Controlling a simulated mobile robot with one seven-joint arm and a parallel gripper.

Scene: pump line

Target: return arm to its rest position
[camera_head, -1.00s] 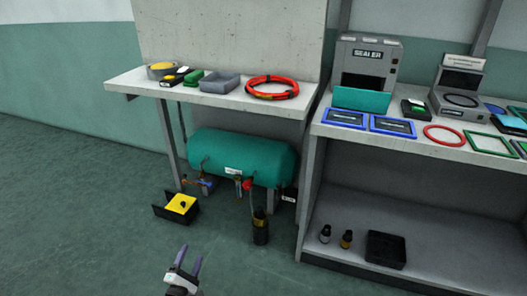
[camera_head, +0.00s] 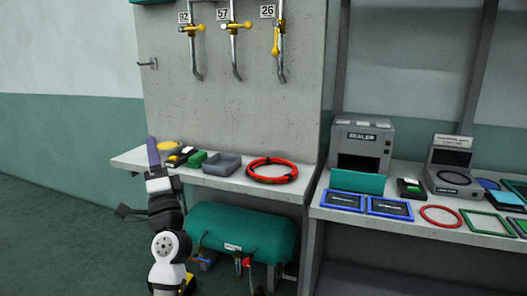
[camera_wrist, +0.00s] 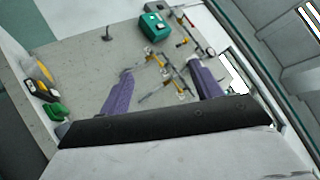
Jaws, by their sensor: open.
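My gripper (camera_head: 153,153) is raised at the left end of the small shelf in the head view, its purple fingers pointing up. In the wrist view my gripper (camera_wrist: 160,90) shows two purple fingers spread wide apart with nothing between them. It is open and empty. My white and black arm stands upright below it and hides part of the shelf's left end and part of the floor.
The small shelf (camera_head: 225,183) holds a grey tray (camera_head: 222,164), a green block (camera_head: 194,160) and a red ring (camera_head: 272,171). A teal tank (camera_head: 245,230) sits below. Yellow-handled valves (camera_head: 233,27) are on the wall panel. A sealer (camera_head: 362,147) stands right.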

